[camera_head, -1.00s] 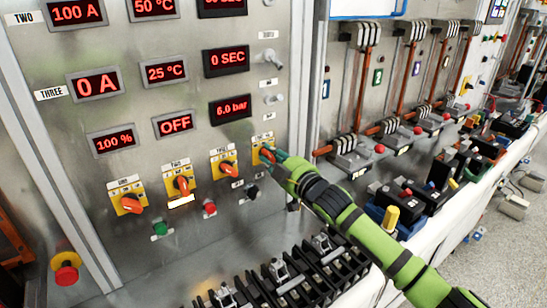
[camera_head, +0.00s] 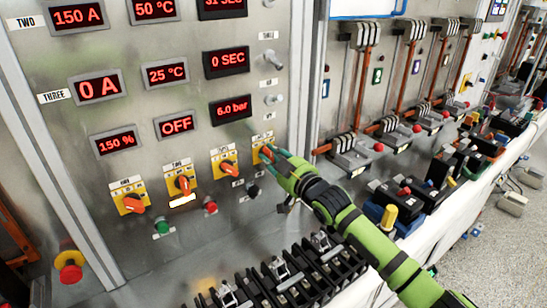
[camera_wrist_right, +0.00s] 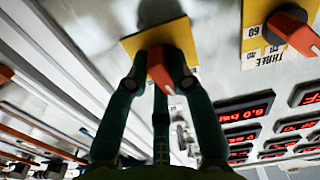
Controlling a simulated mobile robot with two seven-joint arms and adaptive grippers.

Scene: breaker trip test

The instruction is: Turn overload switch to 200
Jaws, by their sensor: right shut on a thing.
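An orange rotary switch knob (camera_head: 266,153) on a yellow plate is the rightmost of the row on the grey panel. My right gripper (camera_head: 274,157) is shut on this knob, its green fingers partly hiding it. In the right wrist view the knob (camera_wrist_right: 158,70) sits between the dark green fingers (camera_wrist_right: 160,76), and its plate markings are mostly hidden. A red display (camera_head: 116,143) above the leftmost switch reads 150 %, and the top left display (camera_head: 77,15) reads 150 A. My left gripper is not in view.
Three more orange switches (camera_head: 131,203), (camera_head: 182,184), (camera_head: 224,164) stand to the left. Green (camera_head: 162,227), red (camera_head: 210,207) and black (camera_head: 254,191) buttons sit below. A black terminal row (camera_head: 290,280) lies under my right arm. A red emergency button (camera_head: 70,272) is lower left.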

